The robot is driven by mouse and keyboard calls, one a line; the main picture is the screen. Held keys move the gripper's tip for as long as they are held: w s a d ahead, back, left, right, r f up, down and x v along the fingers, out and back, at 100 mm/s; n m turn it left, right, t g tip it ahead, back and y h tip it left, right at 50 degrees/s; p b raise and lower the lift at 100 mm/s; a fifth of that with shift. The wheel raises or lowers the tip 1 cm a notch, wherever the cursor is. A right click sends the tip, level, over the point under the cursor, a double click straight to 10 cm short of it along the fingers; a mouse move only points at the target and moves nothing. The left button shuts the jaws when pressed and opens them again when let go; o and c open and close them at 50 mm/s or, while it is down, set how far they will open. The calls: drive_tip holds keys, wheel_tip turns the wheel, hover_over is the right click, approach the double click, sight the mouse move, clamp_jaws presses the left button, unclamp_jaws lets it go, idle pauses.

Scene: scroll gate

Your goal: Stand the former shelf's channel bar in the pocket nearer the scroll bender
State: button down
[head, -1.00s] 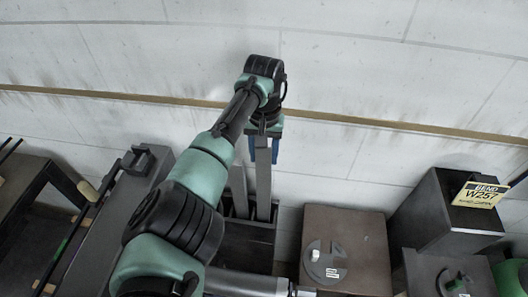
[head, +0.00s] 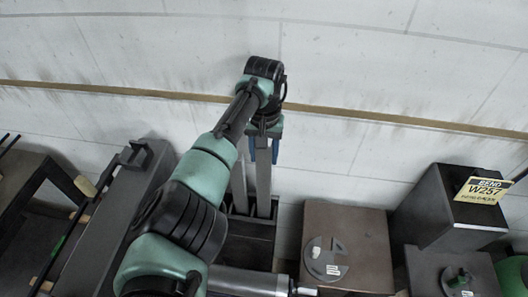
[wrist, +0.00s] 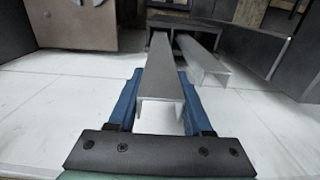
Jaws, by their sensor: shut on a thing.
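My gripper (head: 263,152) is shut on a long grey channel bar (head: 264,182), held near its upper end between the blue fingers. In the wrist view the bar (wrist: 161,72) runs away from my gripper (wrist: 160,84), its open end nearest. Its lower end reaches the right pocket of a dark rack (head: 249,236); its depth there is hidden. A second grey channel bar (head: 239,186) stands in the left pocket, slightly apart and leaning. A brown cabinet with a grey disc (head: 325,259), perhaps the scroll bender, is right of the rack, on the held bar's side.
A dark box (head: 450,212) with a yellow "BEND W257" sign (head: 483,191) stands farther right. A dark grey bench (head: 110,215) lies left of my arm, with a dark table (head: 25,190) beyond. The pale wall is behind the gripper.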

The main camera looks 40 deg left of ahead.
sight(264, 170)
drive_tip(key=shift+f+b, duration=2.25)
drive_tip(key=shift+f, duration=0.95)
unclamp_jaws()
idle(0.6)
drive_tip(key=shift+r+p, duration=3.4)
drive_tip(key=shift+r, duration=0.1)
